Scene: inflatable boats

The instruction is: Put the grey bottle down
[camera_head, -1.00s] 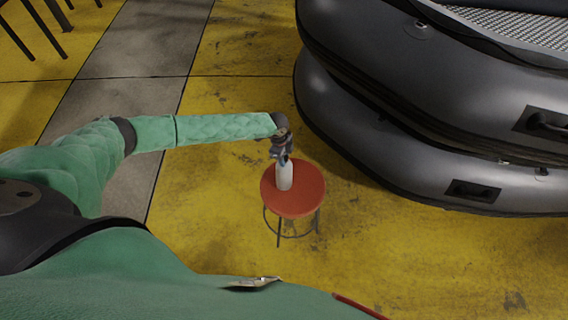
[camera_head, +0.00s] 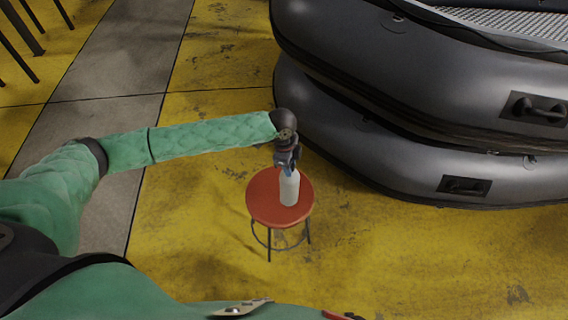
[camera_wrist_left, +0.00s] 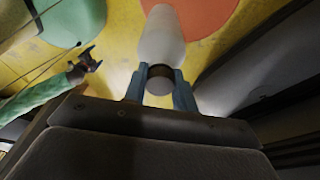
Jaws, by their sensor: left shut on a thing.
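The grey bottle (camera_head: 289,189) is pale and roughly upright. My left gripper (camera_head: 287,167) is shut on its neck from above. In the left wrist view the bottle (camera_wrist_left: 162,38) extends away from the blue fingers of the left gripper (camera_wrist_left: 158,88). In the head view the bottle overlaps the right part of the red round stool (camera_head: 264,201). The stool top also shows beyond the bottle in the wrist view (camera_wrist_left: 208,14). I cannot tell whether the bottle's base touches the seat. My right gripper (camera_wrist_left: 90,61) shows small in the wrist view; its jaw state is unclear.
Large dark inflatable boats (camera_head: 400,155) are stacked to the right and behind the stool. Dark metal legs (camera_head: 25,30) stand at the far left. The yellow floor (camera_head: 420,260) in front and to the right of the stool is clear.

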